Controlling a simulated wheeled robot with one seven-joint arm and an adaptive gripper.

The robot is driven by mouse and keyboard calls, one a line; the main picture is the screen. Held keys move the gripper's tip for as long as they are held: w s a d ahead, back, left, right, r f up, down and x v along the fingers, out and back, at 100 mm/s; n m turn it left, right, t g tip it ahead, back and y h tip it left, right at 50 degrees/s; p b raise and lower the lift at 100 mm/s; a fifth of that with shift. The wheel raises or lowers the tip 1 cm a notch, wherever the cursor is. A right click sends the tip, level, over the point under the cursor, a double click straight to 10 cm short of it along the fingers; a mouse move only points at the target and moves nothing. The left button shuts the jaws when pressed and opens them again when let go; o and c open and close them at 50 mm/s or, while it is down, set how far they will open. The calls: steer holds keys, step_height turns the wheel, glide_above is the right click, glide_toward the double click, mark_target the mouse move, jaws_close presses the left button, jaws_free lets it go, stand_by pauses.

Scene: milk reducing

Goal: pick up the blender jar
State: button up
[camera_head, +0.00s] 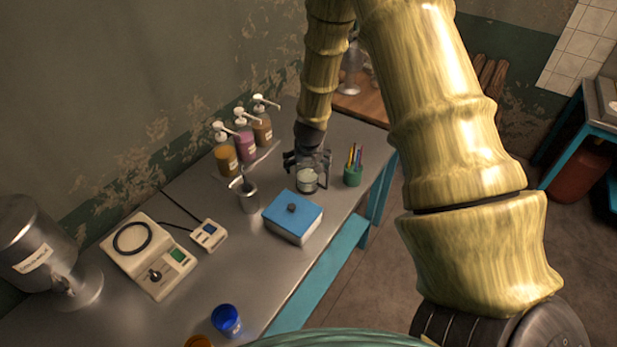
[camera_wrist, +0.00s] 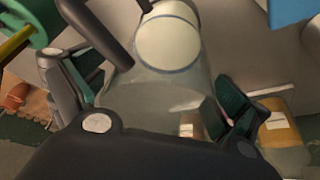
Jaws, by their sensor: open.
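The blender jar appears to be the small clear vessel with a pale, whitish round part (camera_head: 307,182) on the steel table in the head view. It also shows in the wrist view as a see-through body with a cream disc (camera_wrist: 168,42). My gripper (camera_head: 308,166) is over the jar, pointing down. In the wrist view my gripper (camera_wrist: 155,97) is open, with a green-padded finger on each side of the clear body. I cannot tell whether either finger touches it. The jar's far side is partly hidden by my gripper.
A green pen cup (camera_head: 352,175) stands close on the right. A blue-topped box (camera_head: 293,213) is in front, and a metal pitcher (camera_head: 247,196) is left. Several pump bottles (camera_head: 246,146) line the wall side.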

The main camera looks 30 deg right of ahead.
steer(key=c, duration=1.3)
steer(key=shift+r, duration=0.1)
steer(key=shift+c, duration=0.2)
